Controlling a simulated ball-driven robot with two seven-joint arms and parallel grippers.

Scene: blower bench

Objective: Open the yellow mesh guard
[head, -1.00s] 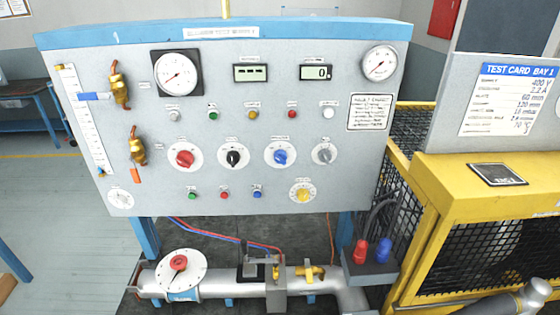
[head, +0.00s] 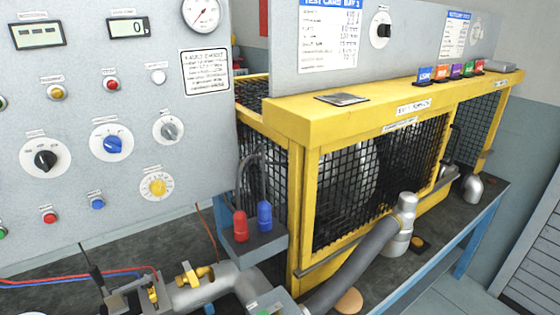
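The yellow mesh guard (head: 305,205) stands on the bench to the right of the grey panel in the head view. It has a yellow frame with black wire mesh on its front and left side. Its front mesh panel (head: 330,195) looks flush with the frame, so it appears shut. A rounded pale machine part (head: 360,175) shows dimly behind the mesh. Neither of my grippers is in view.
A grey hose (head: 358,262) with a silver upright fitting (head: 403,215) stands before the guard and covers part of its lower front. Red (head: 240,226) and blue (head: 264,216) plugs sit on a box left of the guard. Several coloured tags (head: 425,76) stand on its top.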

